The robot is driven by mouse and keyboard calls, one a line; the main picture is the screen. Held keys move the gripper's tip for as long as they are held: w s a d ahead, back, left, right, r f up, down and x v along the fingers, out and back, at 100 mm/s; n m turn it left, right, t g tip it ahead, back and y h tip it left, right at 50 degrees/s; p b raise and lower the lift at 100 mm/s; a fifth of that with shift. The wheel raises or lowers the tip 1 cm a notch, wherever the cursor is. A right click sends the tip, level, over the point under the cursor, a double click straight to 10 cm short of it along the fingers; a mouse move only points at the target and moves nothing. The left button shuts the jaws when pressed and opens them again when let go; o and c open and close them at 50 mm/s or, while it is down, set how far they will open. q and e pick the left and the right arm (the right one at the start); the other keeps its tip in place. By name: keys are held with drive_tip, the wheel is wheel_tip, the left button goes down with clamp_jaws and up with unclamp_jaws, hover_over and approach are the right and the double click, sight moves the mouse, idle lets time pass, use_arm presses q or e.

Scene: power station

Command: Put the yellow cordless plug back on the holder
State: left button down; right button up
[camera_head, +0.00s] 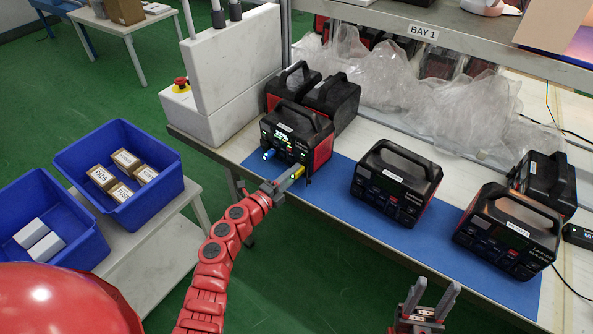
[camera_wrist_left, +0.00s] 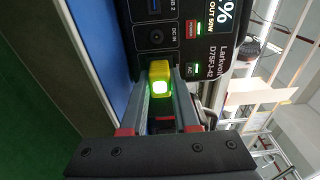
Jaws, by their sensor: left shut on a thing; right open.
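The yellow cordless plug (camera_head: 299,172) is at the lower front of a lit power station (camera_head: 318,148). In the left wrist view the plug (camera_wrist_left: 160,70) shows a glowing green-white light and sits between my fingers, against the station's front panel. Whether it is seated in a socket I cannot tell. My left gripper (camera_head: 294,177) is shut on the plug; its fingers show in the wrist view (camera_wrist_left: 160,88). My right gripper (camera_head: 432,293) is open and empty in front of the table edge. I cannot make out a holder for certain.
A blue plug (camera_head: 268,154) is on the same station's front. More power stations (camera_head: 396,182) stand on the blue mat (camera_head: 345,205). A white cabinet (camera_head: 236,75) with a red button stands left. Blue bins (camera_head: 165,200) hold boxes. Clear plastic wrap (camera_head: 385,85) lies behind.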

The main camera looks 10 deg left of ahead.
use_arm(q)
drive_tip(key=shift+s+a, duration=0.15)
drive_tip(key=shift+s, duration=0.05)
idle(0.4)
drive_tip(key=shift+p+v, duration=0.3)
drive_tip(key=shift+v, duration=1.55)
